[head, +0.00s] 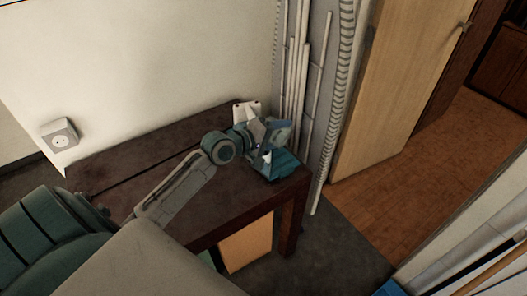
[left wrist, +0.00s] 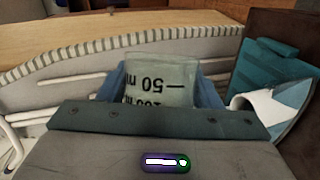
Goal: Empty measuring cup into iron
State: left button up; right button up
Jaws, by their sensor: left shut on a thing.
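The measuring cup (left wrist: 160,82) is clear and marked with black numbers, which appear upside down in the left wrist view. My left gripper (left wrist: 163,92) is shut on it, with a blue finger on each side. In the head view, my left gripper (head: 258,132) is over the end of the dark table, close above the iron. The iron (head: 280,163) is teal and white, partly hidden by the gripper. In the left wrist view the iron (left wrist: 262,68) is at the right, beside the cup. The cup's contents cannot be made out. My right gripper is not in view.
The dark wooden table (head: 135,150) stands against the wall, with its left part clear. White vertical pipes (head: 298,60) and a ribbed hose (head: 345,60) are close behind the table's end. A wall socket (head: 60,133) is at the left. A wooden door (head: 395,80) stands at the right.

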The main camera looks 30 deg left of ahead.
pick_arm(q)
jog(key=shift+r, duration=0.2)
dwell(0.4)
jog(key=shift+d+r+n+h+p, duration=0.1)
jog(key=shift+d+n+h+p, duration=0.05)
jog(key=shift+n+h+p, duration=0.25)
jog(key=shift+r+n+t, duration=0.1)
jog(key=shift+n+t, duration=0.2)
jog(key=shift+d+r, duration=0.1)
jog(key=shift+d, duration=0.2)
jog(key=shift+w+a+r+n+h, duration=0.1)
jog(key=shift+r+n+h, duration=0.15)
jog(key=shift+n, duration=0.25)
dwell(0.4)
jog(key=shift+a, duration=0.1)
